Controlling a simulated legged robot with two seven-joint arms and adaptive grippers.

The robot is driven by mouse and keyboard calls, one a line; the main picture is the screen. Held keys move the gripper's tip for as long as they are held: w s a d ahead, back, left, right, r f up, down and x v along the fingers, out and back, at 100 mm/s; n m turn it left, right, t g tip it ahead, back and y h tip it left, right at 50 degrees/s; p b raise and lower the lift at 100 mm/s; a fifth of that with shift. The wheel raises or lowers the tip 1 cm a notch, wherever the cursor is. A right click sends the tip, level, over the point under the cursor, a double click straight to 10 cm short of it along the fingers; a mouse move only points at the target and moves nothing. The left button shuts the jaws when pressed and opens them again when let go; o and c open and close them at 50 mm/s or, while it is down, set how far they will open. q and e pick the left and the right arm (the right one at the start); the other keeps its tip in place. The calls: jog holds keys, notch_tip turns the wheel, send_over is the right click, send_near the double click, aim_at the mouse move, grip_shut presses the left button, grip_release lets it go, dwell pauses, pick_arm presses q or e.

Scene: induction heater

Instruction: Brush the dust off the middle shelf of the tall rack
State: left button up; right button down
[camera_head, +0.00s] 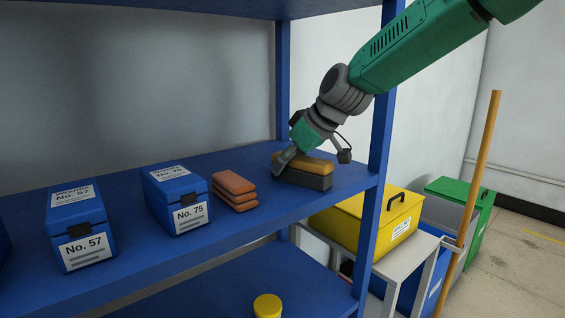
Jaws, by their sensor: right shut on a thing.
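The tall blue rack fills the left and middle of the head view, and its middle shelf (135,262) runs across the picture. A brush (303,175) with a tan wooden back and dark bristles rests on this shelf near its right end. My right gripper (283,165) reaches down from the upper right and is shut on the brush's back at its left end. Part of the brush is hidden behind the fingers. No dust can be made out on the shelf at this size. My left gripper is not in view.
Blue boxes marked No. 57 (80,228) and No. 75 (176,200) and a stack of orange-brown pads (234,191) stand on the shelf left of the brush. A rack post (381,130) stands right. Beyond are a yellow case (368,222), a wooden pole (478,180) and a green bin (478,210).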

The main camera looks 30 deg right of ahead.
jog(key=shift+w+d+r+p, duration=0.15)
jog(key=shift+d+p, duration=0.25)
jog(key=shift+d, duration=0.5)
jog(key=shift+w+d+p, duration=0.15)
jog(key=shift+w+p, duration=0.2)
jog(key=shift+w, duration=0.15)
jog(key=shift+w+p, duration=0.45)
jog(key=shift+w, duration=0.35)
jog(key=shift+w+a+f, duration=0.2)
jog(key=shift+w+a, duration=0.15)
jog(key=shift+w, duration=0.2)
jog(key=shift+w+p, duration=0.85)
jog(key=shift+p, duration=0.05)
jog(key=shift+w+p, duration=0.6)
jog(key=shift+w, duration=0.4)
jog(key=shift+d+p, duration=0.5)
jog(key=shift+d, duration=0.45)
jog(key=shift+s+d, duration=0.1)
jog(key=shift+s, duration=1.65)
jog(key=shift+s+d+f+p, duration=0.15)
jog(key=shift+s+p, duration=0.4)
jog(key=shift+s, duration=1.45)
